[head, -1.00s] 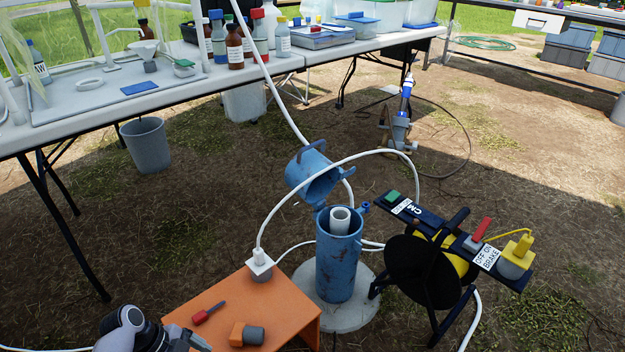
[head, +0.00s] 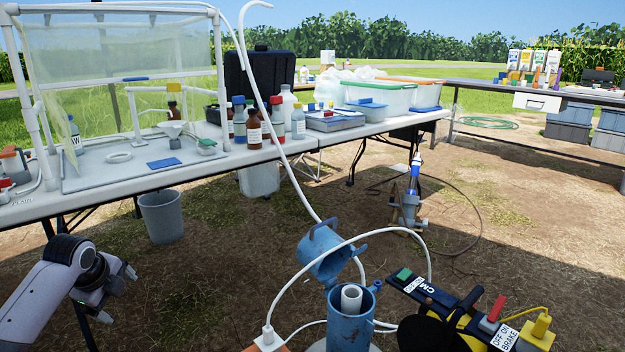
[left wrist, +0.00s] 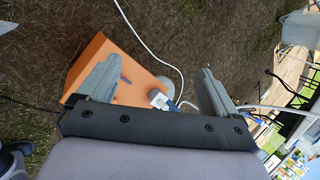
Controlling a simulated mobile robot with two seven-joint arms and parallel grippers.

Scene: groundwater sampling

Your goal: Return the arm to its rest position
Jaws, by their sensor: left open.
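My left gripper (head: 122,290) is at the lower left of the head view, over bare ground in front of the long table. It is open, and nothing shows between its fingers. In the left wrist view its two fingers (left wrist: 158,88) stand wide apart, with the orange stand (left wrist: 135,92) beyond and below them. My right gripper is in neither view.
A blue well casing (head: 350,322) with its lid tipped open and a reel (head: 450,325) stand at the lower right. A white hose arches over the casing. The long table (head: 110,190) with bottles runs behind my left arm. A grey bucket (head: 161,217) stands below it.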

